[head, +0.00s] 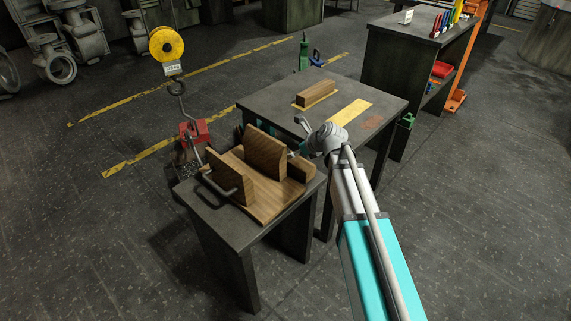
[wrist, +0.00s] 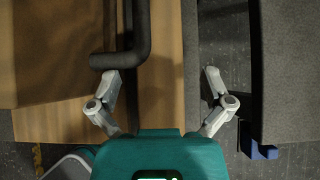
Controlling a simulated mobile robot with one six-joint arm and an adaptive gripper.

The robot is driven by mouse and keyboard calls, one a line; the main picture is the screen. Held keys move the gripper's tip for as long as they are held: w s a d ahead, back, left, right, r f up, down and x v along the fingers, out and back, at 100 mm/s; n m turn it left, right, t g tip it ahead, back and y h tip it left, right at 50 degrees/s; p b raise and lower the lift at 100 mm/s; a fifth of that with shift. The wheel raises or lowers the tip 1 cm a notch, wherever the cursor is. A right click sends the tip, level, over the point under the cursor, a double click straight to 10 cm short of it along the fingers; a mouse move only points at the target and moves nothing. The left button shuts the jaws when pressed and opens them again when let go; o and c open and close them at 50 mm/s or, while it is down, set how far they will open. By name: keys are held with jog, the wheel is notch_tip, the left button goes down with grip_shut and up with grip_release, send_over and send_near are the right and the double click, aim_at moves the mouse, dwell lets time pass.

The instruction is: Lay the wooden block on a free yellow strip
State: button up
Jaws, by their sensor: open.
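A long wooden block (head: 317,92) lies on a yellow strip at the back of the far dark table (head: 385,99). A second yellow strip (head: 350,112) on that table is bare. Several more wooden pieces stand on a wooden board (head: 262,208) on the nearer table: a tall one (head: 264,153), one at the front left (head: 232,180) and a low one at the right (head: 300,171). My gripper (head: 296,137) is open and empty above the gap between the tables. In the wrist view my gripper (wrist: 162,78) spans the board's edge, fingers apart.
A dark bar handle (head: 219,188) rises at the board's front left; a dark bent bar shows close to the left finger in the wrist view (wrist: 140,30). A yellow hoist (head: 166,45) hangs behind. A dark shelf unit (head: 412,60) stands back right.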

jog(key=shift+w+a+f, duration=0.15)
jog(key=shift+a+f, duration=0.1)
dwell(0.3)
jog(key=b+x, duration=0.3)
jog(key=shift+f, duration=0.35)
jog(key=shift+b+x, duration=0.55)
jog(key=shift+x, duration=0.3)
jog(key=shift+a, duration=0.1)
jog(key=shift+r, duration=0.1)
jog(key=shift+c, duration=0.3)
jog(key=c, duration=1.1)
